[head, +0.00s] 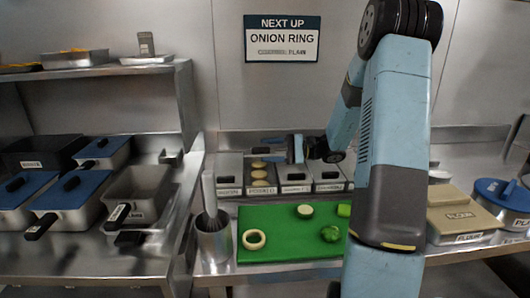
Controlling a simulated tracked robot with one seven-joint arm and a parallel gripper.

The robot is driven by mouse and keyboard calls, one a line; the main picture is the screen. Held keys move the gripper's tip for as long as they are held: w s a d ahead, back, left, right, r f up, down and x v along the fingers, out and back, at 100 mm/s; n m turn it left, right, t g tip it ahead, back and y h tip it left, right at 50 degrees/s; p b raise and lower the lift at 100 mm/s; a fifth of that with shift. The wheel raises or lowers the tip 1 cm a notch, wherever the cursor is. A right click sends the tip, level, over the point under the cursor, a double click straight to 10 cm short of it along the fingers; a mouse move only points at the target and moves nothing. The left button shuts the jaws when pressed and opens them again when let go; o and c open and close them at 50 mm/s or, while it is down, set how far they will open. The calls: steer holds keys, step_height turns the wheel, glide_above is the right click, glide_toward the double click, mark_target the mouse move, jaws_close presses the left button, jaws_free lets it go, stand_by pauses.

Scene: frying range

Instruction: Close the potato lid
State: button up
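The potato bin (262,189) is in the row of small metal bins behind the green board. Its top is open and pale round slices show in it. A raised flap that looks like its lid (266,142) stands tilted up at the bin's back; its exact angle is hard to make out. My gripper (290,149) is at the end of my arm, just right of the potato bin and above the neighbouring bin. It is small and partly blends with the bins. Whether it touches the lid, and whether its fingers are apart, I cannot tell.
Neighbouring bins (229,175) have grey lids shut. A green board (285,250) in front holds an onion ring (254,239), a slice and a green pepper. A metal cylinder (212,243) with a tool stands left. Blue-lidded pans (70,190) are further left. A beige-lidded box (462,217) stands right.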

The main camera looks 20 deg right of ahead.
steer(key=v, duration=1.1)
steer(key=shift+s+d+f, duration=0.1)
steer(key=shift+d, duration=0.15)
steer(key=shift+a, duration=0.1)
steer(key=s+a+r+n+g+h, duration=0.2)
steer(key=s+a+r+g+h, duration=0.15)
steer(key=s+a, duration=0.3)
steer(key=s+a+r+n+g+h, duration=0.2)
steer(key=s+a+n+h, duration=0.1)
steer(key=s+a+h, duration=0.3)
steer(key=s+r+n+t+h, duration=0.2)
steer(key=s+t+h, duration=0.1)
steer(key=s, duration=0.4)
steer(key=s+a+r+n+t+h, duration=0.1)
steer(key=s+r+n+t+h, duration=0.1)
steer(key=s+h, duration=0.3)
steer(key=shift+s+a+r+t, duration=0.25)
steer(key=shift+s+r+t, duration=0.55)
steer(key=shift+s, duration=0.5)
